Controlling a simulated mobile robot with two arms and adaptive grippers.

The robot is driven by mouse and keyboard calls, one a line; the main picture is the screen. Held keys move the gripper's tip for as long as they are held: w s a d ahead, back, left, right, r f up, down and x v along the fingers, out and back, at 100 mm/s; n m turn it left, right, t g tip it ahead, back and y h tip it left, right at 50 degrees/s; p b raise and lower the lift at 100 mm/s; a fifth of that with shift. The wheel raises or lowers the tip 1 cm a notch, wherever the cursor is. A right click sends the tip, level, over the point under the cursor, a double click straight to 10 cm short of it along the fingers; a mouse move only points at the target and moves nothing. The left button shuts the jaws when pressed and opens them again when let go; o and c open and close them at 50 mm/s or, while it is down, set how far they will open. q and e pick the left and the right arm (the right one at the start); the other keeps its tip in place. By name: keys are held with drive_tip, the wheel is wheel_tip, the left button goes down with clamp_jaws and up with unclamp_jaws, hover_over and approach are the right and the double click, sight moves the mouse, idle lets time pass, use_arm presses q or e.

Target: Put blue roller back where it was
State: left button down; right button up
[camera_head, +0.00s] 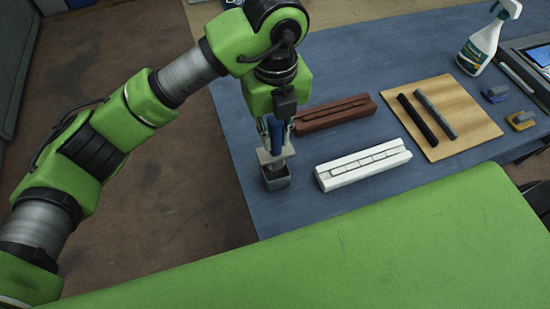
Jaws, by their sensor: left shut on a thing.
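My left gripper (277,124) points straight down near the left edge of the blue-grey table. It is shut on the blue roller (274,136), whose blue part shows between the fingers. A light grey piece (277,157) sits just below the blue part. A small dark grey square holder (276,183) stands directly under it on the table. The lower end of the roller reaches the holder's opening, but I cannot tell how deep it sits or whether it touches. My right gripper is not in view.
A white block (362,166) and a brown block (335,113) lie right of the holder. A wooden board (470,112) carries two dark bars. A green surface covers the foreground.

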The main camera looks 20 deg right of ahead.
sight(275, 154)
use_arm(q)
wheel_tip(275, 154, down, 3)
drive_tip(key=shift+f+p, duration=0.1)
drive_tip(key=shift+p, duration=0.2)
wheel_tip(275, 154, down, 4)
drive_tip(key=shift+r+p, duration=0.2)
drive_tip(key=shift+p, duration=0.35)
drive_tip(key=shift+f, duration=0.1)
drive_tip(key=c, duration=1.9)
unclamp_jaws()
